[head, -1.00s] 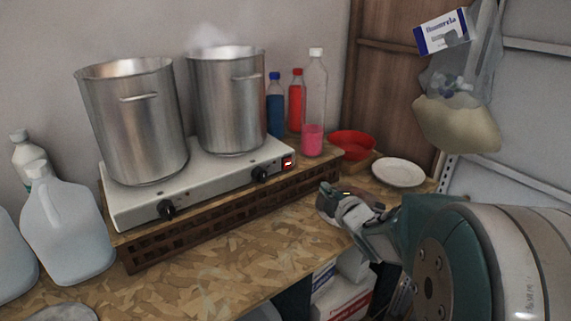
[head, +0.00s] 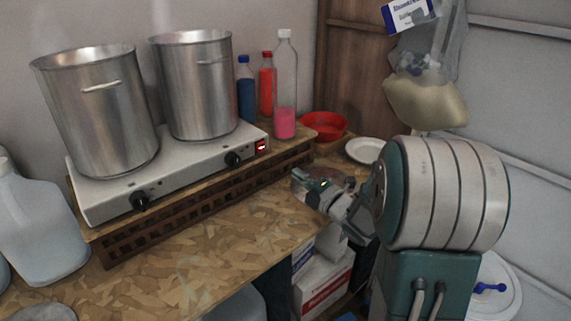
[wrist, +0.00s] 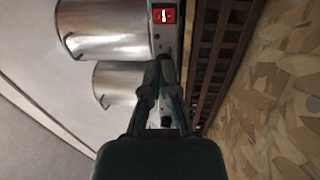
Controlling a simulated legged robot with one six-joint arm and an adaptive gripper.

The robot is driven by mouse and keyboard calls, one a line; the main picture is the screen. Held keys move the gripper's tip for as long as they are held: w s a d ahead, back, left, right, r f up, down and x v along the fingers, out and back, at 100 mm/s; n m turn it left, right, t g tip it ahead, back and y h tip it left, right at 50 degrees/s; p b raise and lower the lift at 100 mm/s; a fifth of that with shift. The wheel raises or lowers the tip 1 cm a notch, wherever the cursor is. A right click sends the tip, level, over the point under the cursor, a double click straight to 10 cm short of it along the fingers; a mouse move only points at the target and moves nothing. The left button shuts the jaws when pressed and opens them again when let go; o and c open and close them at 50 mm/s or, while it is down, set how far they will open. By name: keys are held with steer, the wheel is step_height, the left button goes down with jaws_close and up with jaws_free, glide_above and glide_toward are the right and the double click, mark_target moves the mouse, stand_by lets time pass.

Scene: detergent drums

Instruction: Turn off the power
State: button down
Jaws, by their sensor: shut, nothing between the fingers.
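A white two-plate stove (head: 110,196) stands on a brown slatted wooden stand, with a steel pot on each plate. Its front has two black knobs, the left one (head: 140,201) and the right one (head: 233,160). A red lit power switch (head: 261,147) sits at the right end of the front; it also shows at the top of the wrist view (wrist: 164,16). My gripper (head: 303,190) is shut and empty, right of and nearer than the switch in the head view. In the wrist view the fingertips (wrist: 160,62) point toward the switch, apart from it in the picture.
The left pot (head: 97,120) and right pot (head: 195,90) are tall. Blue, red and pink bottles (head: 285,120) stand behind the switch end, beside a red bowl (head: 325,124) and a white plate (head: 365,150). A jug (head: 35,225) stands left. The chipboard counter (head: 200,255) is clear in front.

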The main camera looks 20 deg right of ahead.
mark_target(262, 143)
steer(key=x, duration=1.2)
steer(key=shift+w+a+r, duration=0.1)
steer(key=shift+w, duration=0.25)
steer(key=shift+w+a+r, duration=0.1)
steer(key=shift+w+r, duration=0.1)
steer(key=shift+w, duration=0.1)
steer(key=shift+r, duration=0.3)
steer(key=shift+s, duration=0.15)
